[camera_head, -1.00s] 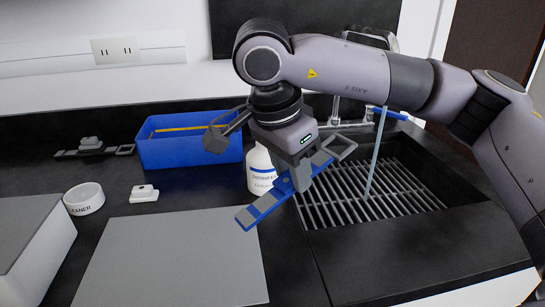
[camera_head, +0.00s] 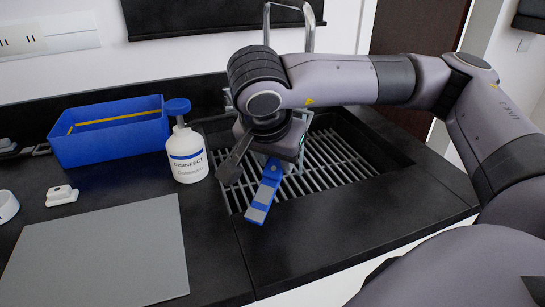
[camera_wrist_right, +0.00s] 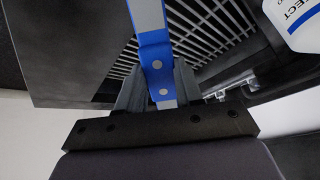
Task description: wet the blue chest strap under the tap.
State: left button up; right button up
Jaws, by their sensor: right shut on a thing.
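The blue chest strap (camera_head: 265,192), with grey sections, hangs tilted from my right gripper (camera_head: 275,163) over the near left part of the sink grate. In the right wrist view the strap (camera_wrist_right: 155,58) passes between the fingers of the right gripper (camera_wrist_right: 158,88), which is shut on it. The tap's grey arched neck (camera_head: 309,25) rises behind my right arm. The tap's lower part and outlet are mostly hidden by the arm, and I cannot see water reaching the strap. My left gripper is not in view.
A white disinfectant bottle (camera_head: 187,155) with a blue cap stands just left of the sink grate (camera_head: 335,155). A blue bin (camera_head: 110,140) is further left. A grey mat (camera_head: 100,255) lies in front, with a small white device (camera_head: 61,196) beside it.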

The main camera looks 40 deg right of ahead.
jog(key=w+d+f, duration=0.2)
jog(key=w+d, duration=0.6)
jog(key=d, duration=0.2)
jog(key=shift+d+f, duration=0.2)
jog(key=shift+f, duration=0.1)
dwell(0.4)
jog(key=s+a+b, duration=0.1)
jog(key=s+a, duration=0.4)
jog(key=a, duration=0.1)
jog(key=shift+a, duration=0.2)
dwell(0.7)
dwell(0.7)
dwell(0.5)
